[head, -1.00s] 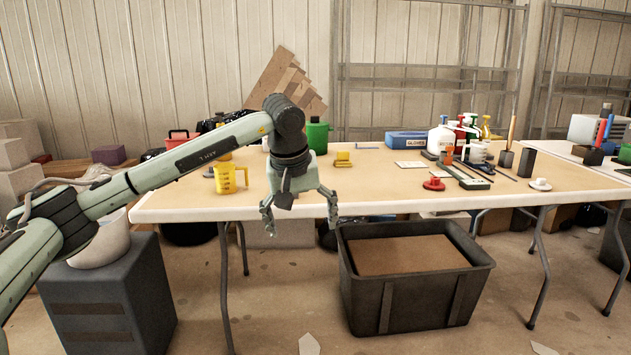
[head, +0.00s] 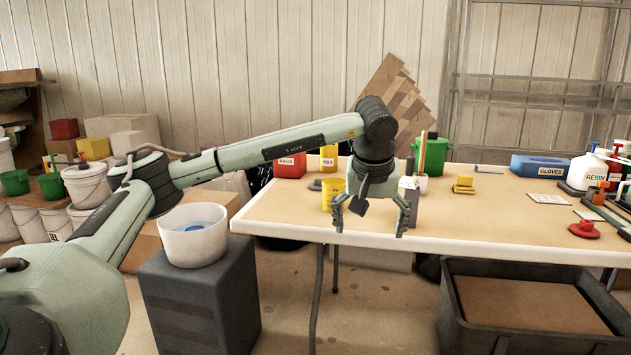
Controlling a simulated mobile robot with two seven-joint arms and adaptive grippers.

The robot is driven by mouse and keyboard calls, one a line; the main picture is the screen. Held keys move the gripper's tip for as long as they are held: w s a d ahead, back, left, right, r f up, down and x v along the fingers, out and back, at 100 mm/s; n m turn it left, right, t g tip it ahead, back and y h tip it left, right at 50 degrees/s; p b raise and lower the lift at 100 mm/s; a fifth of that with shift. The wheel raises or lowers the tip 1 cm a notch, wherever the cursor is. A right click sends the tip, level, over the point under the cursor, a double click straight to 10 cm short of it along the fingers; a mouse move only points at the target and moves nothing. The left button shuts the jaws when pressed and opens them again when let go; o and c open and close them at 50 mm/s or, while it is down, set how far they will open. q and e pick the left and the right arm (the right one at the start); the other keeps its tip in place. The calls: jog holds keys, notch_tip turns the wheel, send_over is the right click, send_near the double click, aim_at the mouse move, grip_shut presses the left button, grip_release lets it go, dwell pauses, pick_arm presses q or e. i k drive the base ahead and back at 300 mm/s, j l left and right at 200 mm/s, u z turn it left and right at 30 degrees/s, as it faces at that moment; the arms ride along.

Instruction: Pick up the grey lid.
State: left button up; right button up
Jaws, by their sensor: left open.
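I cannot make out a grey lid in the head view now. A red lid-like disc with a knob (head: 583,229) lies near the front edge of the table at the right. My left gripper (head: 369,230) is open and empty, its fingers pointing down at the table's front edge. It is in front of a yellow jug (head: 331,194), which it partly hides. My right gripper is not in view.
The table (head: 480,215) has clear room in its middle. A blue gloves box (head: 540,167) and bottles stand at its right. A black crate (head: 465,330) is on the floor below. A white bucket (head: 194,235) stands on a dark block (head: 200,300) at left.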

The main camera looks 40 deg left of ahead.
aim_at(316, 185)
jog(key=i+j, duration=0.2)
jog(key=j, duration=0.2)
jog(key=i+j, duration=0.15)
jog(key=j, duration=0.2)
jog(key=i+j, duration=0.2)
jog(key=j, duration=0.2)
jog(key=i+j, duration=0.2)
jog(key=j, duration=0.15)
jog(key=i+j, duration=0.15)
jog(key=j, duration=0.25)
